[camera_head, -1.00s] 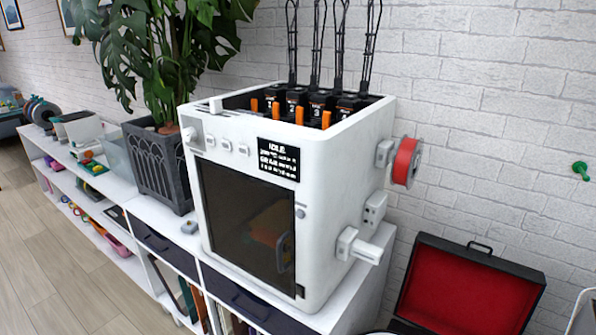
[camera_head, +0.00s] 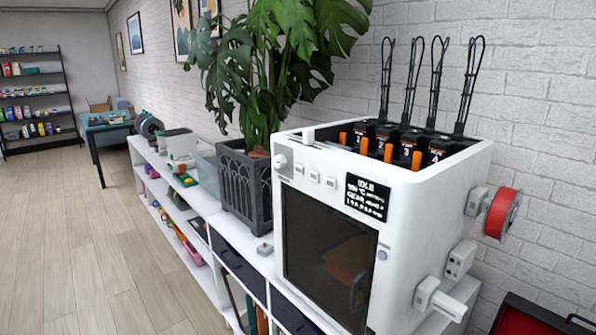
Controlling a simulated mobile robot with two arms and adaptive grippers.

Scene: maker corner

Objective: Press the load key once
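A white 3D printer (camera_head: 410,215) stands on the white shelf unit at the right. Its front has a row of small pale keys (camera_head: 314,176) left of a black display (camera_head: 367,196) headed "IDLE". The key labels are too small to read, so I cannot tell which is the load key. A round knob (camera_head: 281,161) sits left of the keys. Numbered black units with orange levers (camera_head: 388,152) sit in the open top. The dark front door (camera_head: 326,260) is closed. Neither of my grippers is in view.
A potted plant (camera_head: 246,187) stands close to the printer's left. A small grey device (camera_head: 265,249) lies on the shelf top before it. A red spool (camera_head: 502,213) and white fittings stick out at the printer's right. Open wooden floor (camera_head: 110,250) lies at the left.

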